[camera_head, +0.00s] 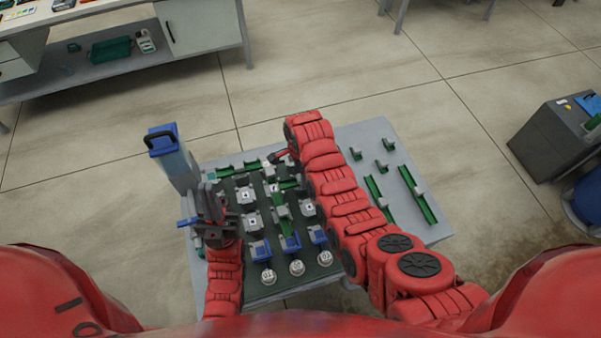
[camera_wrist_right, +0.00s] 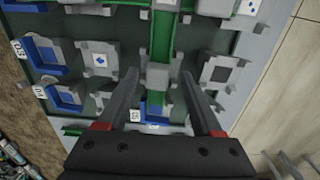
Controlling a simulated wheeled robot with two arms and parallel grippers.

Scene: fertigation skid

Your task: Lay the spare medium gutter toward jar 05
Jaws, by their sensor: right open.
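Two loose green gutters of different length, a shorter one (camera_head: 377,194) and a longer one (camera_head: 418,194), lie on the right of the grey table; I cannot tell which is the spare medium one. My right gripper (camera_wrist_right: 160,75) is open. In the right wrist view, a grey block and a green gutter (camera_wrist_right: 165,32) on the board show between and beyond its fingers; nothing is clearly held. A 05 label (camera_wrist_right: 136,115) shows beside a blue holder (camera_wrist_right: 156,111), partly hidden by the fingers. My left gripper (camera_head: 208,208) is at the board's left edge, its jaws unclear.
The dark board carries several grey blocks, blue holders and round white labelled tops (camera_head: 297,267) along its near edge. Small gutter pieces (camera_head: 387,144) lie at the table's back right. A grey machine (camera_head: 550,135) stands right.

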